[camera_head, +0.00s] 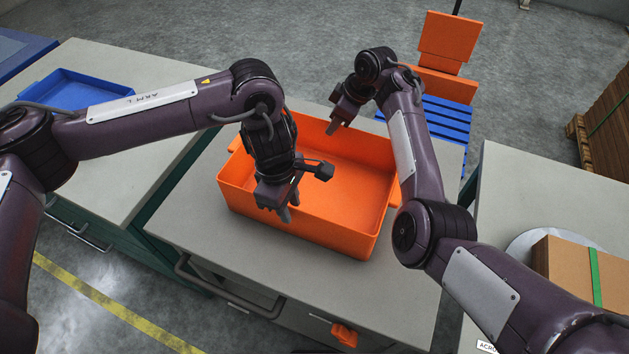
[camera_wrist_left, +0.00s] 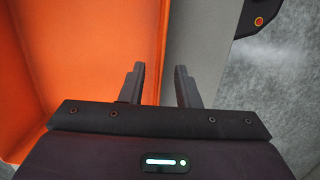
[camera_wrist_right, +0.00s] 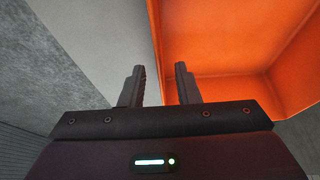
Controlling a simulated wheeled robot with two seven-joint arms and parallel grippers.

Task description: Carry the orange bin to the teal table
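The orange bin (camera_head: 305,232) is empty and stands upright on the grey-topped middle table (camera_head: 195,220). A table with teal sides and a grey top (camera_head: 125,165) stands to its left; I take it as the teal table. My left gripper (camera_head: 276,205) is open at the bin's near wall; in the left wrist view the wall (camera_wrist_left: 151,40) lies between the fingers in line of sight. My right gripper (camera_head: 335,127) is open at the far wall, which shows between its fingers in the right wrist view (camera_wrist_right: 158,45). I cannot tell whether the fingers touch the walls.
A blue tray (camera_head: 75,92) sits at the back of the teal-sided table. A cardboard box with a green strap (camera_head: 570,268) is on the right-hand table. An orange chair-like object (camera_head: 448,40) and blue slats (camera_head: 445,118) are behind the middle table. The teal-sided table's front top is clear.

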